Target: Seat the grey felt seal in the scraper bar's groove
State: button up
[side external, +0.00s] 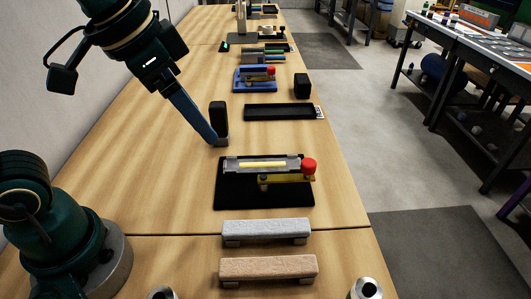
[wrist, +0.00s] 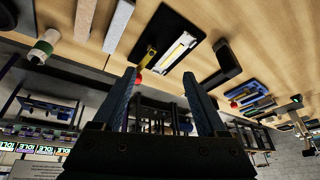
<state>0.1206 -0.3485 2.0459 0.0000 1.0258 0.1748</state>
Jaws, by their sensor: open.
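The grey felt seal (side external: 265,229) is a long pale grey strip lying across small supports at the front of the bench; it also shows in the wrist view (wrist: 118,25). The scraper bar (side external: 233,163) is a grey metal bar on a black base, with a pale yellow strip along its groove; it shows in the wrist view too (wrist: 167,57). A red knob (side external: 309,165) and a brass-coloured lever (side external: 285,180) are at its right. My gripper (side external: 220,142) is open and empty, beyond the bar and away from the seal. Its two blue fingers stand apart in the wrist view (wrist: 159,73).
A tan felt strip (side external: 268,268) lies in front of the grey one, parallel to it. A black upright block (side external: 219,115) stands close by my fingertips; contact cannot be told. A black tray (side external: 280,112) and a blue fixture (side external: 255,84) are farther back. Bench left of the bar is clear.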

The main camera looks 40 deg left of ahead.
jog(key=w+d+f+m+g, duration=0.2)
jog(key=w+d+f+m, duration=0.15)
jog(key=w+d, duration=0.3)
jog(key=m+g, duration=0.2)
jog(key=g, duration=0.1)
send_over(284, 225)
jog(key=shift+y, duration=0.3)
notch_tip(284, 225, down, 9)
jog(key=shift+a+f, duration=0.1)
jog(key=shift+f, duration=2.5)
jog(key=shift+c, duration=0.3)
grip_shut()
jog(key=shift+r, duration=0.1)
